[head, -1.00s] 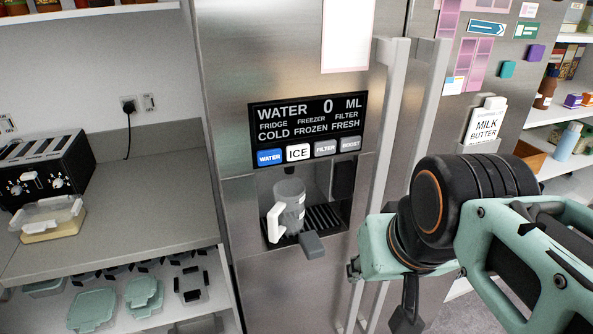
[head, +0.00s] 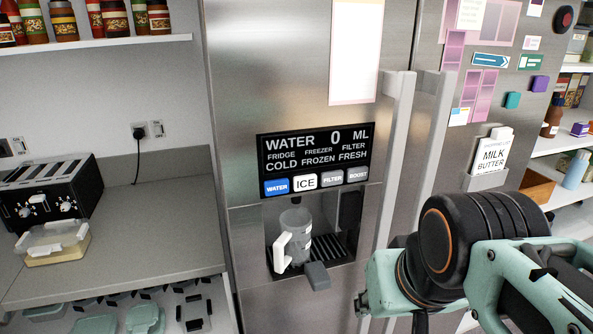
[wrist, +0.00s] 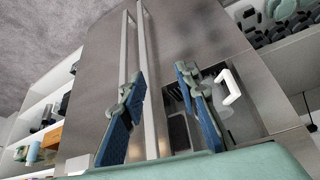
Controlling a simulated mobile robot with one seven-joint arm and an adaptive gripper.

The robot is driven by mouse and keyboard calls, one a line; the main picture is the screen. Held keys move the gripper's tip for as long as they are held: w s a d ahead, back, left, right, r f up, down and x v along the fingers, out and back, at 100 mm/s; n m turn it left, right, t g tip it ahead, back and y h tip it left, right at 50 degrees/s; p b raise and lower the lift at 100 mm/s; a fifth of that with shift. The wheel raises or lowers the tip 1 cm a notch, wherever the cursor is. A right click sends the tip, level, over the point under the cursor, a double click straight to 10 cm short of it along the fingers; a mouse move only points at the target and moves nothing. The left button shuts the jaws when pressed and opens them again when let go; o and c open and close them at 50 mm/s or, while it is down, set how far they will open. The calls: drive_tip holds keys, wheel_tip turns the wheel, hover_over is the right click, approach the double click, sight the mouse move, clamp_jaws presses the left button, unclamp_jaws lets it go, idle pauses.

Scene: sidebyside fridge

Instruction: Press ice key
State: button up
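The ice key (head: 305,183) is a white button with black "ICE" letters, in the row under the black display (head: 317,147) on the steel fridge door. The blue water key (head: 276,186) is left of it, and the grey filter key (head: 332,178) is right of it. In the head view my gripper is mostly hidden behind my arm, low and to the right of the dispenser. In the wrist view my gripper (wrist: 158,75) is open with nothing between its blue-padded fingers. One finger overlaps the dispenser recess there. The ice key cannot be made out in the wrist view.
A clear mug (head: 295,229) with a white handle stands in the dispenser recess. Two long vertical door handles (head: 391,170) rise right of the panel, near my arm. A counter (head: 165,235) with a toaster (head: 50,195) is at left. The space before the keys looks clear.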

clamp_jaws()
idle(1.2)
